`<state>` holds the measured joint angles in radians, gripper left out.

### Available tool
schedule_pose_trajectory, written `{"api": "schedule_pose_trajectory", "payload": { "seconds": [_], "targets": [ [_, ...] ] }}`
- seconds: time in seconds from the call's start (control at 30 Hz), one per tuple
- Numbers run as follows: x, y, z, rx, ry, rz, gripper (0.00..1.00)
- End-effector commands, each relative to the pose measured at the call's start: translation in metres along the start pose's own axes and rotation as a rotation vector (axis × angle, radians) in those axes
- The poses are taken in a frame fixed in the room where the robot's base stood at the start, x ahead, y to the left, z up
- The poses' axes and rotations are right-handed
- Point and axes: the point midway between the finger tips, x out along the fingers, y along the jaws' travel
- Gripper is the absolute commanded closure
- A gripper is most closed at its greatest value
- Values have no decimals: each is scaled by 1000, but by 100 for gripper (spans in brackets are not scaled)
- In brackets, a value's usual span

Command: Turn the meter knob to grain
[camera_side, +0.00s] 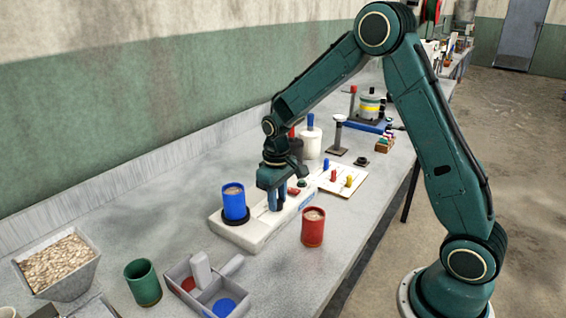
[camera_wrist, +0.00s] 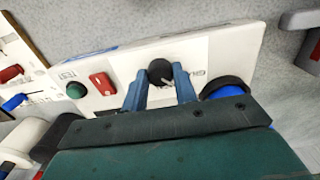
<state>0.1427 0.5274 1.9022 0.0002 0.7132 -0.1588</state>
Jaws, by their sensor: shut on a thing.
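The black meter knob (camera_wrist: 160,71) stands on a white panel (camera_wrist: 225,52) in the wrist view, with a white pointer line on its top. Small lettering beside it is partly covered and I cannot read it. My gripper (camera_wrist: 161,84) is shut on the knob, one blue finger on each side. In the side view my gripper (camera_side: 276,199) points down at the white panel (camera_side: 250,235), and the knob is hidden behind its fingers. A blue cup of grain (camera_side: 234,205) sits in a black ring at the panel's left end.
A red cup of grain (camera_side: 313,230) stands close in front of the panel. A red switch (camera_wrist: 102,83) and a green button (camera_wrist: 76,90) are beside the knob. A grain bin (camera_side: 88,278), green cup (camera_side: 142,285) and divided tray (camera_side: 185,268) stand at the near left.

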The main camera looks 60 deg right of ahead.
Motion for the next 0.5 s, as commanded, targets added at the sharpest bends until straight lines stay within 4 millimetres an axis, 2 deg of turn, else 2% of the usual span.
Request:
{"api": "schedule_pose_trajectory", "payload": {
  "seconds": [0.17, 0.2, 0.3, 0.5],
  "targets": [
    [-1, 0, -2, -2, 8, 1, 95],
    [-1, 0, -2, -2, 8, 1, 66],
    [-1, 0, -2, -1, 6, 1, 50],
    [0, 0, -1, 0, 3, 0, 50]
  ]
}}
